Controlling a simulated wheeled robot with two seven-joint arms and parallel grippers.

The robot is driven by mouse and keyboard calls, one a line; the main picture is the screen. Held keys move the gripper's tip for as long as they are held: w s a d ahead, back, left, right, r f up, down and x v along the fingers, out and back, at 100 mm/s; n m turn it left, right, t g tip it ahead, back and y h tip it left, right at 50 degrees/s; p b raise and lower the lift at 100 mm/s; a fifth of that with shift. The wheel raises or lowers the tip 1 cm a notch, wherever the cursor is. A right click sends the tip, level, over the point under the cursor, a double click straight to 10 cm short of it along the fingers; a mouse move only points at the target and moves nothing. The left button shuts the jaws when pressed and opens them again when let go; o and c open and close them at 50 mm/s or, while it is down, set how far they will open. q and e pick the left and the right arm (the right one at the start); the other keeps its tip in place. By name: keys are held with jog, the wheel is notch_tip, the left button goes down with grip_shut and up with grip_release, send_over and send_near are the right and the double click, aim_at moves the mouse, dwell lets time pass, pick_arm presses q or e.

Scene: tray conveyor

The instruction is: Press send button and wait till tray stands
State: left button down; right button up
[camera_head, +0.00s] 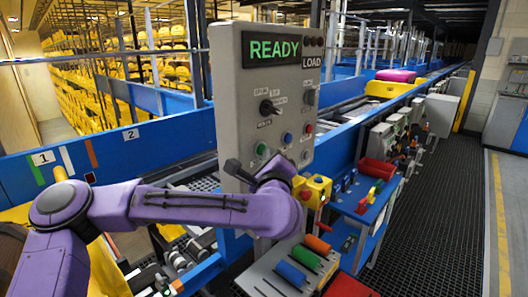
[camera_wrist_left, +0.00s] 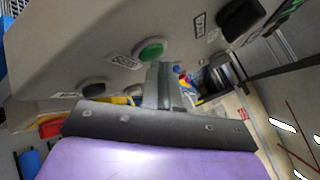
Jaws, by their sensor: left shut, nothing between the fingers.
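The grey control panel (camera_head: 228,75) stands in front of me, its display (camera_head: 271,48) reading READY. Its green button (camera_head: 262,149) sits low on the panel face. In the left wrist view the green button (camera_wrist_left: 150,50) is beside a label that appears to read SEND (camera_wrist_left: 123,62). My left gripper (camera_head: 237,172) is shut and empty, just below and left of the green button in the head view. Its fingers (camera_wrist_left: 162,75) are close to the button; I cannot tell whether they touch it. A yellow tray-like carrier (camera_head: 388,90) holds a pink item far along the conveyor. My right gripper is out of view.
A black knob (camera_head: 267,107), a blue button (camera_head: 287,138) and a red button (camera_head: 309,128) share the panel. The dark grated walkway (camera_head: 430,220) is clear.

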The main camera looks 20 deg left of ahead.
pick_arm(q)
jog(key=shift+a, duration=0.1)
dwell(0.4)
jog(key=shift+s+d+b, duration=0.3)
jog(key=shift+d+b, duration=0.4)
jog(key=shift+d, duration=0.2)
